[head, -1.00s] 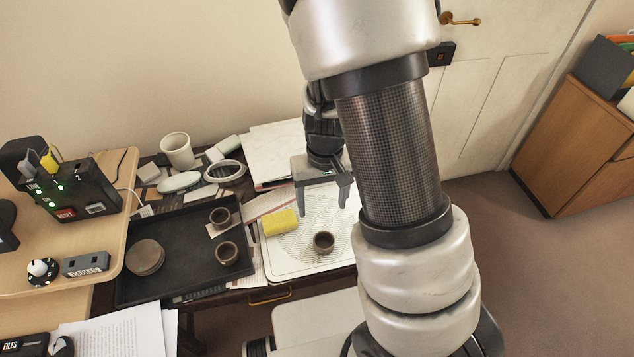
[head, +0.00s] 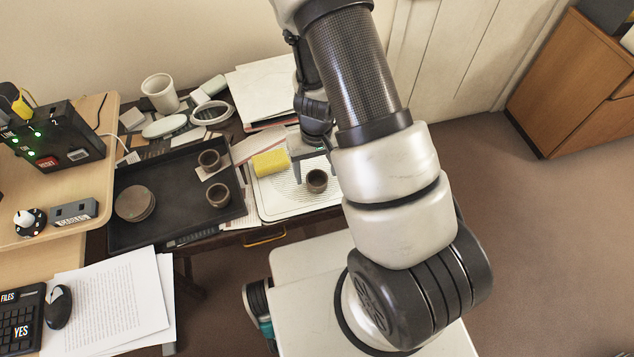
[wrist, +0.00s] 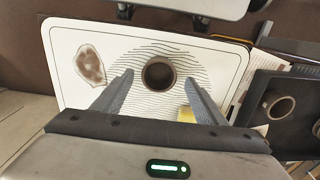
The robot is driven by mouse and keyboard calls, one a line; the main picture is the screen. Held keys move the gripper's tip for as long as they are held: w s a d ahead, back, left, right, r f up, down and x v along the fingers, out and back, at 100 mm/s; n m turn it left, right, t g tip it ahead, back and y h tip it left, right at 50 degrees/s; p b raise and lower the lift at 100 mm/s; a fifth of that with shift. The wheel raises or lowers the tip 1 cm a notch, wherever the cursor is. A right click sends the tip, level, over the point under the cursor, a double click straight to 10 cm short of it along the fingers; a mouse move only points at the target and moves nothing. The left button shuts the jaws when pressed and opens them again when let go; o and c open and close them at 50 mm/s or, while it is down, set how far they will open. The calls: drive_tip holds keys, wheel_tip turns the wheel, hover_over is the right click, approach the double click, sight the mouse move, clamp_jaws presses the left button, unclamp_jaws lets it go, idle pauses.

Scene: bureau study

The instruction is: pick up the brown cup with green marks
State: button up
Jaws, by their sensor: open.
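A small dark brown cup (head: 317,181) stands upright on a white board with wavy lines (head: 277,207). Two similar brown cups stand in a black tray to its left, a rear one (head: 209,160) and a front one (head: 218,195). I cannot make out green marks on any of them. My gripper (head: 312,163) is low over the board, close to the cup on it. In the wrist view, my open gripper (wrist: 158,80) has its fingers on either side of this cup (wrist: 158,88) as seen from above; contact is not visible.
A yellow sponge (head: 270,163) lies on the board just left of my gripper. The black tray (head: 175,215) also holds a round brown stack (head: 135,204). A white mug (head: 160,92) and dishes stand behind.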

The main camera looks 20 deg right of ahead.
sight(317, 184)
wheel_tip(317, 184, down, 4)
drive_tip(key=shift+d+b, duration=0.1)
drive_tip(key=shift+b, duration=0.25)
drive_tip(key=c, duration=1.1)
drive_tip(key=shift+r, duration=0.15)
